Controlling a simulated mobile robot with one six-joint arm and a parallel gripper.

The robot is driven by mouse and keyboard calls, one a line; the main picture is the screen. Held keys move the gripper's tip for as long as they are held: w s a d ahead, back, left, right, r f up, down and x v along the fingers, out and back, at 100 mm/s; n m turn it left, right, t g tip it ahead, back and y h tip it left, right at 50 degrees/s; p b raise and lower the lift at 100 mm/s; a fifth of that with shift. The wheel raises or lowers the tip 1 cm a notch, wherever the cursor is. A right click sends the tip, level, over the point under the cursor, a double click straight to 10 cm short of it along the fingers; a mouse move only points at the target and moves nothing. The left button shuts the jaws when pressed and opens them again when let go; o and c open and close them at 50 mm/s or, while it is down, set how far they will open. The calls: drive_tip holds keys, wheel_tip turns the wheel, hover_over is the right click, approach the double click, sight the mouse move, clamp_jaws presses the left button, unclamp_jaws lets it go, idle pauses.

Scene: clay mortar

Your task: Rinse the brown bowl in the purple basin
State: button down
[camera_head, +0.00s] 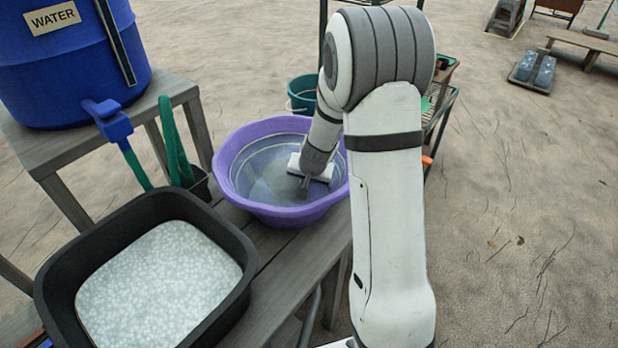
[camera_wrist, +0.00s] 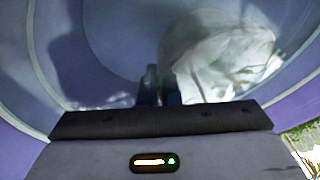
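The purple basin (camera_head: 229,160) stands on the grey wooden bench and holds clear water. My gripper (camera_head: 305,184) reaches down inside it, on its right side. In the wrist view the two dark fingers of my gripper (camera_wrist: 163,88) are close together with a narrow gap, and the purple basin wall (camera_wrist: 20,70) curves around them. A pale, rounded, mottled shape lies just right of the fingers there; I cannot tell whether it is a bowl or a reflection, or whether the fingers hold its edge. No brown bowl is clearly visible in either view; my arm hides part of the basin.
A black tub (camera_head: 250,262) with pale contents stands in front left of the basin. A blue water barrel (camera_head: 70,80) with a tap (camera_head: 108,122) is behind left. A teal bucket (camera_head: 302,92) is behind the basin. Sandy ground lies open to the right.

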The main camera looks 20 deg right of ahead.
drive_tip(key=shift+a, duration=0.25)
drive_tip(key=shift+d+f+b, duration=0.1)
drive_tip(key=shift+d+b, duration=0.55)
drive_tip(key=shift+d, duration=0.65)
drive_tip(key=shift+a+p, duration=0.5)
drive_tip(key=shift+a, duration=0.8)
drive_tip(key=shift+d+b, duration=0.55)
drive_tip(key=shift+d, duration=0.1)
wheel_tip(320, 180, up, 16)
drive_tip(key=p, duration=1.4)
